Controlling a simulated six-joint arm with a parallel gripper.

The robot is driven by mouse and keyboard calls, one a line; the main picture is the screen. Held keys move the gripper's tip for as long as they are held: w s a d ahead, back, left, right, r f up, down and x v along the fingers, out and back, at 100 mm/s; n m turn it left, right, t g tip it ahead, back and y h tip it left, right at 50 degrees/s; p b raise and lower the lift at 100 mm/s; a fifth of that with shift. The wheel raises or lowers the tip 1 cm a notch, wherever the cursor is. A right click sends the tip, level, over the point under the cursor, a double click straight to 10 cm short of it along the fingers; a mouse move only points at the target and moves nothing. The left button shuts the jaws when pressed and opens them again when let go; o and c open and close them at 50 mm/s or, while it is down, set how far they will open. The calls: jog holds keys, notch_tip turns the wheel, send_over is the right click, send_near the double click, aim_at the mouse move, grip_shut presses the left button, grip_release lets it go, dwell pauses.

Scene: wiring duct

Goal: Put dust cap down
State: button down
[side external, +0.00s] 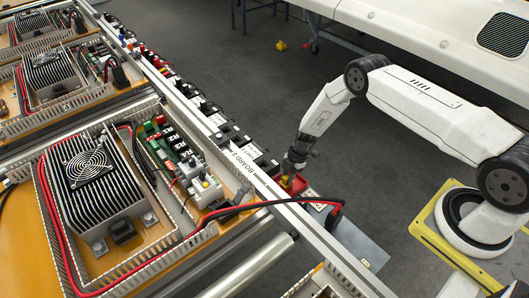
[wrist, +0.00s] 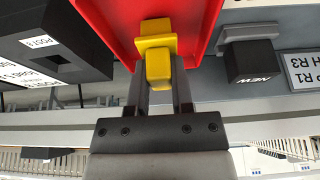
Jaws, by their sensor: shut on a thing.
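The dust cap (wrist: 156,45) is a small yellow part with a wider flange, seen in the wrist view. My gripper (wrist: 158,82) is shut on it, with one dark finger on each side. The red bin (wrist: 95,15) lies behind the cap in that view. In the side view, my gripper (side external: 289,167) points down at the red bin (side external: 299,184), with a bit of yellow at its tip. I cannot tell whether the cap touches the bin's floor.
A dark block labelled NEW (wrist: 252,62) sits in a grey holder beside the bin. A black box (wrist: 50,45) with labels stands on the other side. A red and black cable (side external: 250,206) crosses the rail near the bin. Boards with finned units (side external: 95,180) fill the left.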

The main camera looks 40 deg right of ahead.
jog(key=shift+f, duration=0.1)
jog(key=c, duration=0.5)
grip_release()
jog(key=v, duration=1.2)
dwell(0.5)
